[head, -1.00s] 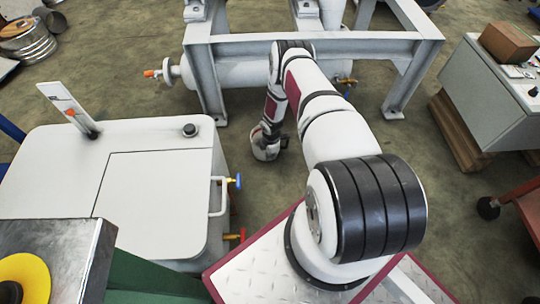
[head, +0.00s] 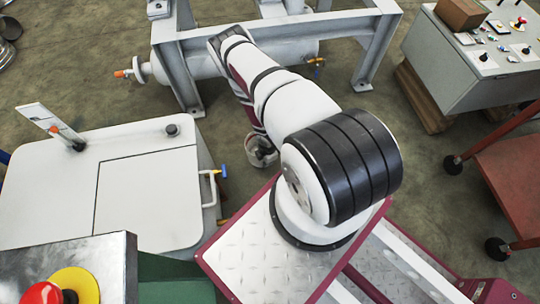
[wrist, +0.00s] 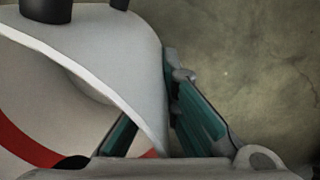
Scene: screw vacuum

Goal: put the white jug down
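The white jug (wrist: 110,45) fills the left of the wrist view, large and close, with only part of its curved wall and edge in sight. My gripper (wrist: 165,115) has its teal fingers on either side of the jug's edge, one mostly behind the wall and one on its right. It appears shut on the jug. In the head view my arm reaches away and down, ending low beside the grey metal frame (head: 178,75).
A white cabinet (head: 60,190) with a side handle stands left of my arm. A grey control box (head: 440,70) is at the upper right, with a red cart (head: 510,170) below it. A metal-topped stand (head: 115,265) is at the lower left. Bare floor (head: 325,105) lies between frame and control box.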

